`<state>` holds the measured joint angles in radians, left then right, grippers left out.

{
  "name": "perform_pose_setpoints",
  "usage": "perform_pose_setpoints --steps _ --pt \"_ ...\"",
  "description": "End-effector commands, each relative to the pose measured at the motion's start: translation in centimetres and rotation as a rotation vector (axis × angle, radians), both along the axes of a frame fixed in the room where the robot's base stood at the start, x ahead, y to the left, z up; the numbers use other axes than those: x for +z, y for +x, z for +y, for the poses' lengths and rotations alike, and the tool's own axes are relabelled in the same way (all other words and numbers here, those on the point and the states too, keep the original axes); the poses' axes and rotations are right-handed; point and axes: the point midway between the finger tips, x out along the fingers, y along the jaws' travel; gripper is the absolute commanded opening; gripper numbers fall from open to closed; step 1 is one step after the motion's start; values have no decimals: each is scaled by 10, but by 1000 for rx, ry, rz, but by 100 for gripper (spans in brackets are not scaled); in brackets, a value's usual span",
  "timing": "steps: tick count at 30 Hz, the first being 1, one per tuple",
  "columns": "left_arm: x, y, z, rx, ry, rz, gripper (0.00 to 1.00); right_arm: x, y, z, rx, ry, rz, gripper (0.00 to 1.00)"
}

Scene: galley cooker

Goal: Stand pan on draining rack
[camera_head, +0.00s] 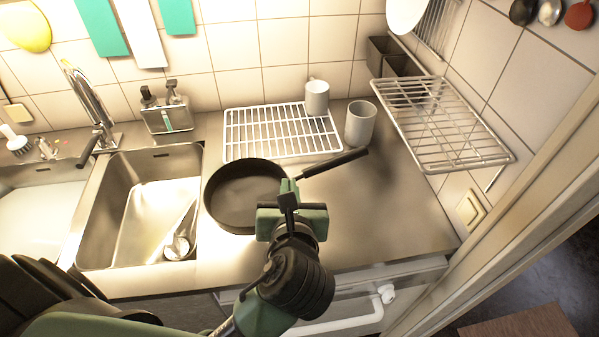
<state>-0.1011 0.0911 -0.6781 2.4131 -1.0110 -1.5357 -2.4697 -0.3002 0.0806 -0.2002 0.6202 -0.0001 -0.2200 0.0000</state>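A black frying pan (236,205) is at the front of the counter, just right of the sink, with its open side up. Its dark handle points right and back. My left gripper (289,187) is at the root of the handle, beside the pan's right rim. Its fingers overlap the handle there, and I cannot tell whether they are closed on it. I cannot tell whether the pan touches the counter. A white wire draining rack (240,141) lies on the counter behind the pan. My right gripper is not in view.
A white mug (317,97) is at the white rack's back right, with a grey-white cup (360,123) beside it. A metal wire shelf (437,122) juts from the right wall. The sink (150,205) is at left. Counter (390,215) right of my gripper is clear.

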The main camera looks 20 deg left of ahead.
Motion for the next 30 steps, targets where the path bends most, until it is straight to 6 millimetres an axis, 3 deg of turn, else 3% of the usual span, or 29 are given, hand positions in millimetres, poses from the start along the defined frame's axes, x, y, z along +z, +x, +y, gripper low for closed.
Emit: perform_pose_setpoints --steps 1,6,11,18,30 --pt "7 11 -7 -21 12 1 0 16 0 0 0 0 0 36" --pt "-4 51 -36 -121 26 7 0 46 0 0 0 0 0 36" --pt "-23 72 -53 -185 15 17 0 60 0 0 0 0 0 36" --pt "-72 76 -58 -203 12 24 0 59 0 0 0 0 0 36" --pt "-121 76 -57 -201 10 21 0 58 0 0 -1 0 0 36"
